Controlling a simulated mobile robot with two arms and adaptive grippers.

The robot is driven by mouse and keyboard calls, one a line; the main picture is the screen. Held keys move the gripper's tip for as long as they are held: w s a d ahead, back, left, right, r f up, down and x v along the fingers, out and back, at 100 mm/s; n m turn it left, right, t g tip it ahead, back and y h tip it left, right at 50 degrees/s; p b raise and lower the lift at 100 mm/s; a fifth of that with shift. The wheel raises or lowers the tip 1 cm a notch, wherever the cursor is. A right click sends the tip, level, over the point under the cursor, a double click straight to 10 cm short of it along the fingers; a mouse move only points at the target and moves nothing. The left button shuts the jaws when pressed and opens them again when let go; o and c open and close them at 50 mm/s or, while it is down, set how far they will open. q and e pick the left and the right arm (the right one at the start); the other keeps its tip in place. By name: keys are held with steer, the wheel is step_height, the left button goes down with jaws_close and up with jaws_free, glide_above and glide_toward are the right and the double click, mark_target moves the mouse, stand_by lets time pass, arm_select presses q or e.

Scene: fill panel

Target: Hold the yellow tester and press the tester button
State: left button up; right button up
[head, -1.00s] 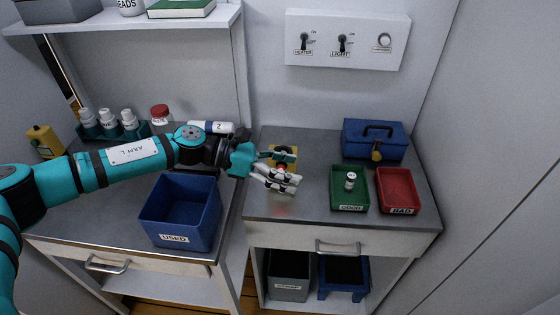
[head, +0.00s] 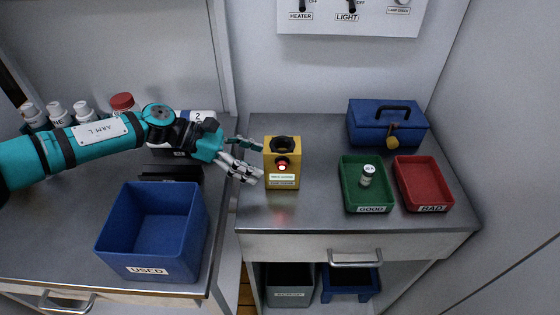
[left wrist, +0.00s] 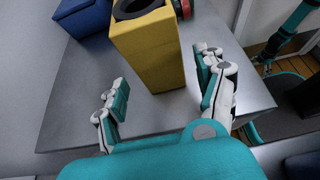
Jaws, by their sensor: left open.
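The yellow tester (head: 282,170) stands upright on the right-hand grey counter in the head view. It has a dark round opening on top, a red button (head: 282,166) on its front and labels below. My left gripper (head: 254,160) is open just left of the tester, its fingers pointing at it. In the left wrist view the tester (left wrist: 152,55) stands ahead of and between the two spread fingers (left wrist: 165,95), with no visible grip on it. The button's front face is mostly turned away there. My right gripper is not in view.
A green GOOD tray (head: 350,202) holding a small white-topped item and a red BAD tray (head: 437,198) lie to the right. A blue toolbox (head: 375,122) is behind them. A blue USED bin (head: 112,245) stands on the left counter. The counter before the tester is clear.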

mark_target(277, 169)
arm_select(q)
steer(key=b+x, duration=0.1)
steer(key=x, duration=0.4)
steer(key=shift+f, duration=0.1)
steer(key=shift+d+f+b, duration=0.15)
steer(key=shift+d+b, duration=0.15)
steer(key=shift+b, duration=0.1)
steer(key=shift+d+f, duration=0.1)
steer(key=shift+d, duration=0.25)
steer(key=c, duration=0.7)
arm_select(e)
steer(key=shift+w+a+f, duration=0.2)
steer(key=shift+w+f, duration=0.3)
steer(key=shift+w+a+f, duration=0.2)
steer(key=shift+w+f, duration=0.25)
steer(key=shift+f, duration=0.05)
arm_select(q)
steer(key=shift+c, duration=0.2)
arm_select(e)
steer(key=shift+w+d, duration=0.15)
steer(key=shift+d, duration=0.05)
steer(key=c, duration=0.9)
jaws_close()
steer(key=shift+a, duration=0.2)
